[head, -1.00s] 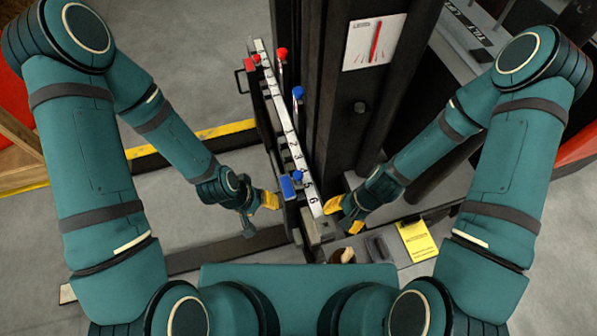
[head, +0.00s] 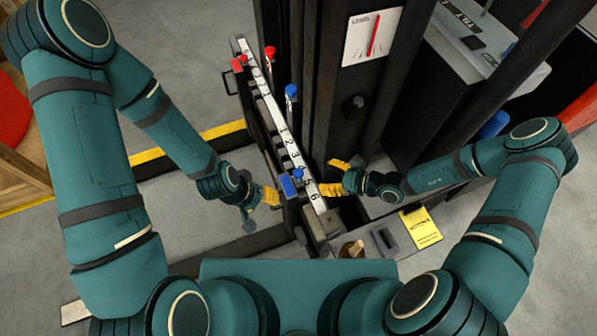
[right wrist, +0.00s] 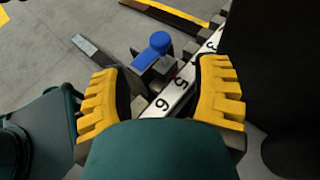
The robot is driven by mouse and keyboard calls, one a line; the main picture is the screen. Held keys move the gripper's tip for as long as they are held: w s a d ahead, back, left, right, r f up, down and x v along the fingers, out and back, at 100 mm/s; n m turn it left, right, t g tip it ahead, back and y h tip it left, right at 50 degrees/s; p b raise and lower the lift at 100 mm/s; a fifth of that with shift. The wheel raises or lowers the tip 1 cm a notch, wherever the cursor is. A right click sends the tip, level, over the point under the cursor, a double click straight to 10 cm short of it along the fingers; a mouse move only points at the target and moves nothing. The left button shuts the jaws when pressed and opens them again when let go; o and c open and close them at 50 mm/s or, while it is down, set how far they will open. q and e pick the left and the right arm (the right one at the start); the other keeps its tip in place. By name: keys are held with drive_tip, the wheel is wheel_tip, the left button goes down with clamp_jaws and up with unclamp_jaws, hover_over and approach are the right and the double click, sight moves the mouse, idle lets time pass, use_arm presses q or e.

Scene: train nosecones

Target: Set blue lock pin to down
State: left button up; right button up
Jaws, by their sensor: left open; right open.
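A round blue knob (head: 298,173) sits by the 5 on a white numbered strip (head: 262,85), next to a flat blue piece (head: 287,187). In the right wrist view this knob (right wrist: 158,42) stands up on a post, with part of the blue piece below it; I take it for the blue lock pin. My right gripper (head: 334,176) is open and empty just right of the strip's near end. In its wrist view the knob appears between the spread yellow fingers, beyond them and apart. My left gripper (head: 270,196) is open just left of the strip, beside the blue piece.
A blue-topped lever (head: 291,90) and a red-topped lever (head: 270,52) stand along the strip's far part, near a red piece (head: 238,65). Tall dark columns (head: 330,90) rise to the right. A yellow label (head: 421,228) lies at the near right.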

sight(299, 172)
drive_tip(key=b+x, duration=0.1)
drive_tip(key=x, duration=0.9)
drive_tip(key=shift+a+f+b, duration=0.1)
drive_tip(key=shift+f+b, duration=0.05)
drive_tip(key=shift+b, duration=0.25)
clamp_jaws()
